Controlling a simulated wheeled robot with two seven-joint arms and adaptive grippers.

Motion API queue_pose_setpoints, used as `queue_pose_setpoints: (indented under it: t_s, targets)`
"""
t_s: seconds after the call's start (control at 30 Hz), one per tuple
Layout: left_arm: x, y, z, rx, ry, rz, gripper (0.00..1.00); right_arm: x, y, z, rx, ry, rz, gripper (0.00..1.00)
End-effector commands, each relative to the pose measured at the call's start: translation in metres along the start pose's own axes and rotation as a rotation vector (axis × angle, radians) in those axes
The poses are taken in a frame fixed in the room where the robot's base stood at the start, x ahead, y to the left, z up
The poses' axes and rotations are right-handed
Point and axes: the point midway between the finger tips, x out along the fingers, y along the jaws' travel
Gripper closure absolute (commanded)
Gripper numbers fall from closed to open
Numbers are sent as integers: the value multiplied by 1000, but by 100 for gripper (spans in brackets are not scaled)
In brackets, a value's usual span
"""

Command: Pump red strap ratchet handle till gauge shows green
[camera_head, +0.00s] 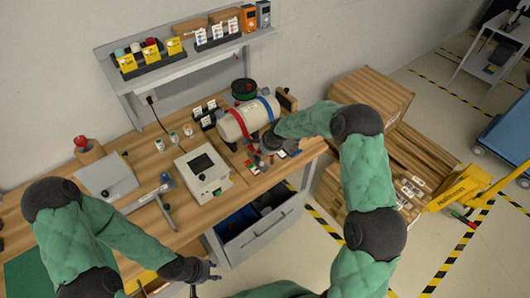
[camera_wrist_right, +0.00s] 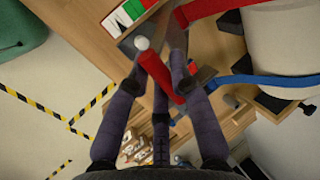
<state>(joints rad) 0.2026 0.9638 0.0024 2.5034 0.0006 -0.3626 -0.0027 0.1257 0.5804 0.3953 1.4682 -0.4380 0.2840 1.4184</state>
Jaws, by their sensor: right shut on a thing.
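The red strap (camera_head: 245,128) runs over a white cylinder (camera_head: 231,127) on the wooden bench. In the right wrist view the strap (camera_wrist_right: 205,9) leads to the ratchet, whose red handle (camera_wrist_right: 158,73) has a pale round tip. My right gripper (camera_wrist_right: 163,78) is shut on this handle, its fingers on both sides. In the head view my right gripper (camera_head: 268,146) is beside the cylinder and hides much of the ratchet. The gauge (camera_wrist_right: 122,17) shows white, green and red parts; I cannot read its pointer. My left gripper (camera_head: 205,271) is low, off the bench front, away from the strap.
A blue strap (camera_head: 268,107) also crosses the cylinder, close to my right fingers. A grey device with a screen (camera_head: 203,172) stands left of the cylinder. Cardboard (camera_head: 375,92) is stacked right of the bench. An open drawer (camera_head: 262,232) sticks out below.

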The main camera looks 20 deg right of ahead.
Motion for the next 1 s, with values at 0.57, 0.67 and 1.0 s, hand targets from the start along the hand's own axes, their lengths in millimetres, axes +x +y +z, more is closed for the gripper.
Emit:
queue_pose_setpoints:
  t_s: [0.57,0.67,1.0]
  targets:
    - [9,-3,0,0,0,0,60,-3,-24,0,0,2,43,100]
    - [9,-3,0,0,0,0,60,-4,-25,0,0,2,43,100]
    - [9,-3,0,0,0,0,60,-4,-26,-1,0,3,42,100]
